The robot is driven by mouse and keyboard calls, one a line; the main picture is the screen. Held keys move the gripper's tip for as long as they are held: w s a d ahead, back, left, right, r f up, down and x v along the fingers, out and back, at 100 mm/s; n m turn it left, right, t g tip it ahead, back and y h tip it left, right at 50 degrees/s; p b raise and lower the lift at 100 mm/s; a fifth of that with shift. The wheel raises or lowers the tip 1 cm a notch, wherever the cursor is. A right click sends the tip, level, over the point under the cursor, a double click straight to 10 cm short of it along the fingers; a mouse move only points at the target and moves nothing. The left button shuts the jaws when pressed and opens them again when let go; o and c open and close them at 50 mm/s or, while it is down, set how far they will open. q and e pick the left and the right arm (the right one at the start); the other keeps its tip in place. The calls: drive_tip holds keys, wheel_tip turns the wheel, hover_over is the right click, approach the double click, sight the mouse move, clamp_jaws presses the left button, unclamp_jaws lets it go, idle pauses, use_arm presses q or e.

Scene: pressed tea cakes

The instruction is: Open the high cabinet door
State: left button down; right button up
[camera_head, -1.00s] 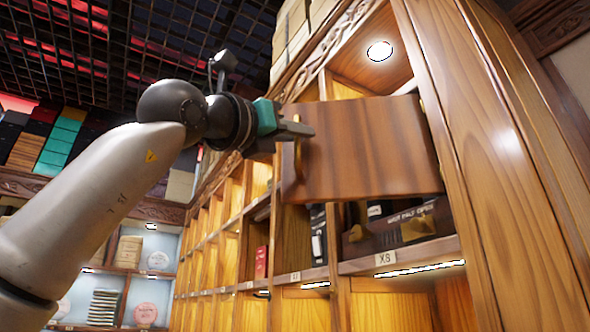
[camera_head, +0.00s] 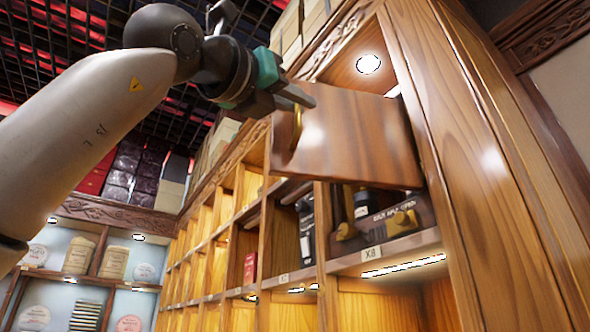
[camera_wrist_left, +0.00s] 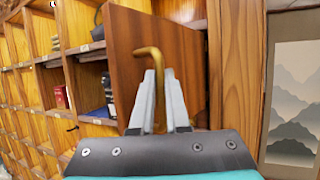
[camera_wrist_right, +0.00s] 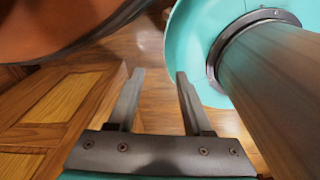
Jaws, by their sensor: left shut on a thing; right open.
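The high cabinet door (camera_head: 355,140) is a brown wooden panel, swung partly open in the head view, with a lit compartment behind it. Its brass handle (camera_head: 297,125) is at the door's left edge. My left gripper (camera_head: 300,97) is at that handle. In the left wrist view, the left gripper (camera_wrist_left: 160,100) is shut on the curved brass handle (camera_wrist_left: 152,62), with the door (camera_wrist_left: 185,62) just behind. My right gripper (camera_wrist_right: 155,95) is open and empty above the wooden floor in the right wrist view.
Below the door, a shelf labelled X8 (camera_head: 385,250) holds a dark box (camera_head: 405,215) and bottles. A tall wooden cabinet side (camera_head: 480,150) stands at the right. Wooden panels (camera_wrist_right: 50,105) lie left of my right gripper.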

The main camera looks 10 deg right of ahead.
use_arm(q)
drive_tip(key=c, duration=1.2)
unclamp_jaws()
drive_tip(key=shift+d, duration=0.2)
drive_tip(key=shift+a, duration=0.1)
drive_tip(key=b+v, duration=0.5)
drive_tip(key=v, duration=1)
drive_tip(key=shift+s+f, duration=0.1)
